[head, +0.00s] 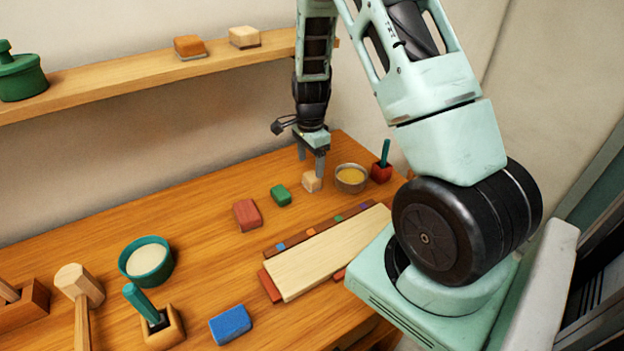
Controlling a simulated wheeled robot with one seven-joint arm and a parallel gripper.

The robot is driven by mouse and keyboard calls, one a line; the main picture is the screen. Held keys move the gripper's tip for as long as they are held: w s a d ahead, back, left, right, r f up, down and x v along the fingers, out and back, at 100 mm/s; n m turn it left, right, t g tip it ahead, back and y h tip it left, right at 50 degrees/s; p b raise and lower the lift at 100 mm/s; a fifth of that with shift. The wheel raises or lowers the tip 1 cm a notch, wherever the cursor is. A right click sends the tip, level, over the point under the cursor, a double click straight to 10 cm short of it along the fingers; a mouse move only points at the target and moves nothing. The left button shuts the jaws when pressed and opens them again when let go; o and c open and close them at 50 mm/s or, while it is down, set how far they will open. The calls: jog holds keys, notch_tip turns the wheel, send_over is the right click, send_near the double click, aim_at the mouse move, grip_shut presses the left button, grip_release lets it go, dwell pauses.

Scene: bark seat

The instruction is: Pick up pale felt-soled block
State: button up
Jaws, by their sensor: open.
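Nothing shows held between the fingers.
The shelf (130,88) also holds an orange-brown block (189,46) and a green lidded pot (20,76). A metal bowl (351,178) stands close right of my gripper. A green block (281,195) and a red block (247,215) lie to its left.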

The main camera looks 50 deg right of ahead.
aim_at(312, 176)
jog(key=shift+s+d+f+p, duration=0.1)
jog(key=shift+f+p, duration=0.4)
jog(key=shift+f, duration=0.95)
jog(key=shift+s+d+f+p, duration=0.1)
jog(key=shift+f+p, duration=0.35)
jog(key=shift+f, duration=1)
jog(key=c, duration=1.1)
